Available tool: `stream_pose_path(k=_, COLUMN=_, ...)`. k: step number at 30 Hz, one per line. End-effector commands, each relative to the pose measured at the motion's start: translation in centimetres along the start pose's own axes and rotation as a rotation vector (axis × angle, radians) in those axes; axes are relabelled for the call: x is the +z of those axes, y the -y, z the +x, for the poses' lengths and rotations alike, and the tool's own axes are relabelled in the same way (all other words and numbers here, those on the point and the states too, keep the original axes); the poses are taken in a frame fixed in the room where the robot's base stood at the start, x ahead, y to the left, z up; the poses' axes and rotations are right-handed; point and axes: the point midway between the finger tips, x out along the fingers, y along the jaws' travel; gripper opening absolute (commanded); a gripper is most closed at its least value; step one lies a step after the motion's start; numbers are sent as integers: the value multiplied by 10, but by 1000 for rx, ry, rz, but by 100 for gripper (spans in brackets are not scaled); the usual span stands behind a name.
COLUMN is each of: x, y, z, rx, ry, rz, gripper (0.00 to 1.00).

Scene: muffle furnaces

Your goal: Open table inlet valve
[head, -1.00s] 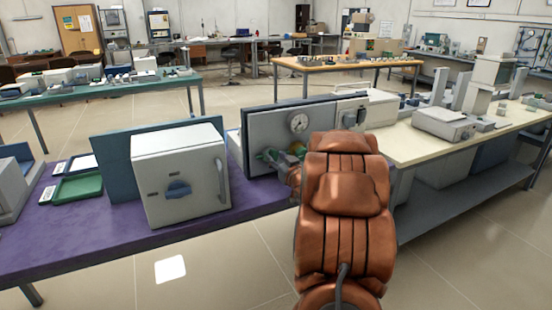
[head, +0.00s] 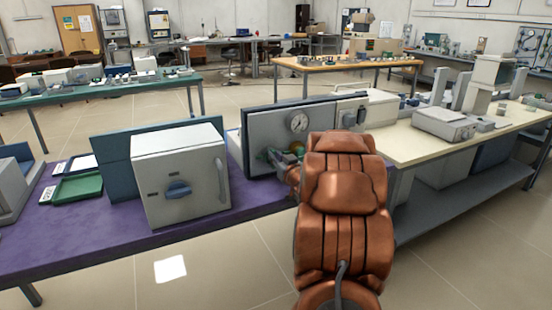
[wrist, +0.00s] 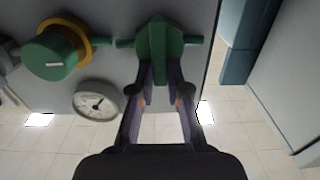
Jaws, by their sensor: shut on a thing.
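The green valve handle (wrist: 157,38) sits on the grey panel in the wrist view, with short green stubs to its left and right. Its long axis stands upright in that view, across the stubs. My gripper (wrist: 159,72) is shut on the handle, one finger on each side. In the head view my gripper (head: 278,160) is at the front of the grey panel (head: 262,130), below its gauge. My arm and gripper hide most of the valve there.
A round gauge (wrist: 97,101) and a green knob (wrist: 52,52) with a yellow ring are beside the valve. A white furnace (head: 180,175) stands left of the panel on the purple table (head: 75,238). A cream bench (head: 425,148) is at the right.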

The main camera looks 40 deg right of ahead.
Motion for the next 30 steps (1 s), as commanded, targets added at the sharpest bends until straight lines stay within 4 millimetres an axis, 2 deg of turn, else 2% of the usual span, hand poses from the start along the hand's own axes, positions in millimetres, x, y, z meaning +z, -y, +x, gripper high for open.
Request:
stream_pose_path(k=8, x=-1, y=0, z=0, rx=0, ry=1, rz=26, gripper=0)
stream_pose_path(k=14, x=-4, y=-2, z=0, rx=-1, ry=2, rz=115, gripper=0)
stream_pose_path(k=30, x=-1, y=-9, z=0, rx=0, ry=1, rz=598, gripper=0)
